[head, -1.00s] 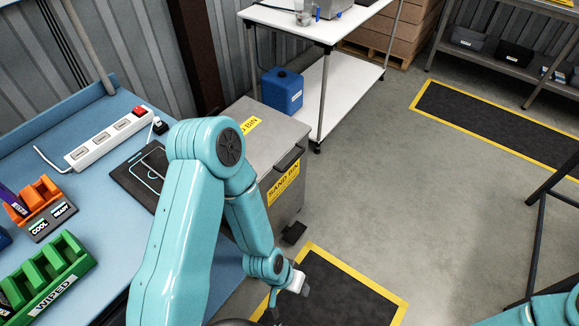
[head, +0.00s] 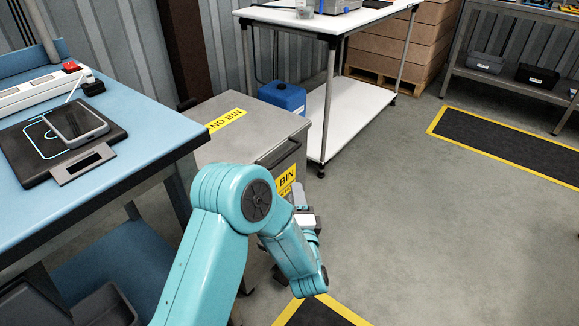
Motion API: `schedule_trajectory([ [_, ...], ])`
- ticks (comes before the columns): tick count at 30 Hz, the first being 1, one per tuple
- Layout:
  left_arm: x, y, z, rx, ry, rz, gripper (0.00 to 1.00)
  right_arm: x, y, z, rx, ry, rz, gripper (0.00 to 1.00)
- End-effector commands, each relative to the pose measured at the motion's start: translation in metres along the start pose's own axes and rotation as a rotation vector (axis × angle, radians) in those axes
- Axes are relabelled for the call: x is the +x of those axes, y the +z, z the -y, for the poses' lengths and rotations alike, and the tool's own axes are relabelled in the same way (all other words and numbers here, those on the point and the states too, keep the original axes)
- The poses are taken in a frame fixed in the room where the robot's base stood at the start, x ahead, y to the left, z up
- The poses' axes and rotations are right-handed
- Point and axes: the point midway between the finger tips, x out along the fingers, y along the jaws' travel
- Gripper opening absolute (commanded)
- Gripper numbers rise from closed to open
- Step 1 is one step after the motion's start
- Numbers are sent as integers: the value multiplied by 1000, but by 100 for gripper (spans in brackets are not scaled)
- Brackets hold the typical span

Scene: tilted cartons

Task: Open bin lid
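The grey sand bin (head: 298,162) stands beyond my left arm, between the blue workbench and the white trolley. Its flat lid (head: 225,145) is shut and carries a yellow label. A dark handle (head: 278,151) runs along the lid's front edge. A yellow label on the bin's front is partly covered by my arm. My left gripper (head: 304,205) is in front of the bin, below the handle. The forearm hides part of it, so its fingers cannot be judged and contact is unclear. My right gripper is out of view.
The blue workbench (head: 150,140) at left bears a black pad with a device and a power strip. A white trolley (head: 345,120) stands behind the bin, with a blue container (head: 283,97) beside it. The floor (head: 400,220) at right is clear.

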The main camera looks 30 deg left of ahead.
Motion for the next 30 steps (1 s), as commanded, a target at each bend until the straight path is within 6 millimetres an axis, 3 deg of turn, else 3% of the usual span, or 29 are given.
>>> schedule_trajectory([
  [5, 26, 3, 1, 4, -6, 8, 39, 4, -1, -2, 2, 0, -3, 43],
  [18, 129, 0, 0, 3, -6, 2, 39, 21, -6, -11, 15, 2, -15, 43],
  [24, 155, -2, 0, 4, -3, -1, 39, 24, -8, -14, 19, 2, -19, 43],
  [30, 162, -2, 1, 4, -2, -3, 39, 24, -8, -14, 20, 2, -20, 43],
])
